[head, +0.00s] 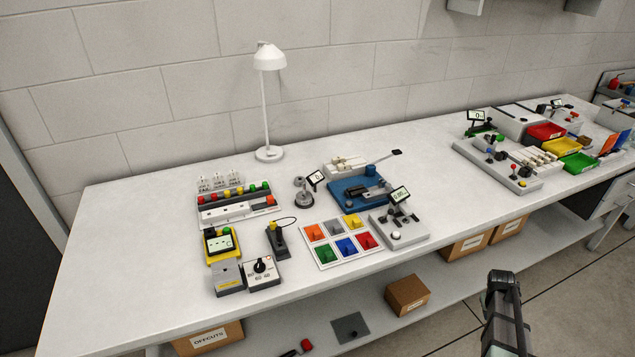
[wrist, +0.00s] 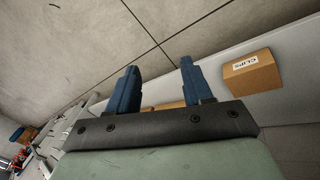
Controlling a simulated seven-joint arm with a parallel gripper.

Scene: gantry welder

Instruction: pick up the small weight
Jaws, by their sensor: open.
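A small grey round piece (head: 298,181), possibly the small weight, is on the white workbench (head: 130,235), beside a little stand with a tilted display (head: 316,178). It is too small in the head view for me to be sure what it is. My gripper (wrist: 158,66) is open, with two blue fingers spread and nothing between them. My arm shows at the lower right of the head view, in front of the bench and well away from the grey piece. No weight shows in the wrist view.
A white lamp (head: 268,100) stands behind the grey piece. A blue device (head: 350,193) and a tray of coloured squares (head: 325,255) are close to it. A labelled box (wrist: 254,72) shows in the wrist view.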

